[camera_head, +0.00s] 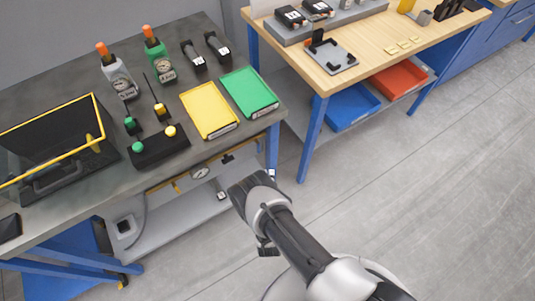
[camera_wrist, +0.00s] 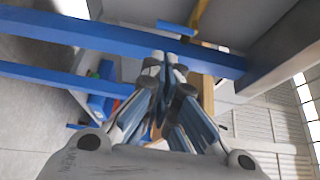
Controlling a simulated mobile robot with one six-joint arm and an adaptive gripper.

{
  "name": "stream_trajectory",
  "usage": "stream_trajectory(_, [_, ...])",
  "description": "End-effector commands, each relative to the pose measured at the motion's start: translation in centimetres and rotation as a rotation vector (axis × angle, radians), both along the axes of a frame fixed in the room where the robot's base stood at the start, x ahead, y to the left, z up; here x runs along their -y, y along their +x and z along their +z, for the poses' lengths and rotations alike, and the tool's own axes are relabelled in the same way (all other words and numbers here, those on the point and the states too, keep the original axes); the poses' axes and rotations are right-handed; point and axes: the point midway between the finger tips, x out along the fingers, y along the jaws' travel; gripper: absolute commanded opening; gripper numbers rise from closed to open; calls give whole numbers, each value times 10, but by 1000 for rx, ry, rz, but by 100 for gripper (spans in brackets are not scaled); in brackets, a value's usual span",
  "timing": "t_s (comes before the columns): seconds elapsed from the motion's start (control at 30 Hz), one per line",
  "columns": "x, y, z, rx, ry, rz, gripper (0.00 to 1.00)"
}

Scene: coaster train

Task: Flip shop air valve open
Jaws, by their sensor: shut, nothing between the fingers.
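A yellow air pipe (camera_head: 182,185) runs under the front edge of the dark workbench, with a round gauge (camera_head: 201,172) on it. A small dark fitting (camera_head: 228,159) sits along the pipe to the right of the gauge; I cannot tell if it is the valve. In the wrist view, a short blue bar (camera_wrist: 176,27), which looks like a valve lever, lies crosswise beside a yellow pipe (camera_wrist: 200,14). My gripper (camera_wrist: 166,58) is shut and empty, its fingertips apart from the blue bar in the picture. My arm hides the fingers in the head view.
The dark workbench (camera_head: 65,95) carries a yellow tray (camera_head: 208,108), a green tray (camera_head: 249,90) and a black control box (camera_head: 160,148). A grey lower shelf (camera_head: 180,228) lies below. Blue bench beams (camera_wrist: 60,25) cross the wrist view. The floor at right is clear.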

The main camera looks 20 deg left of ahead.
Motion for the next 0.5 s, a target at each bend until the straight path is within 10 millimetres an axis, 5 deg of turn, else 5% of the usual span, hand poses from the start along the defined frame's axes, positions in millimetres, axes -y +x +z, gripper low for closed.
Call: stream_trajectory(0.5, [-24, 74, -1, 2, 3, -4, 0])
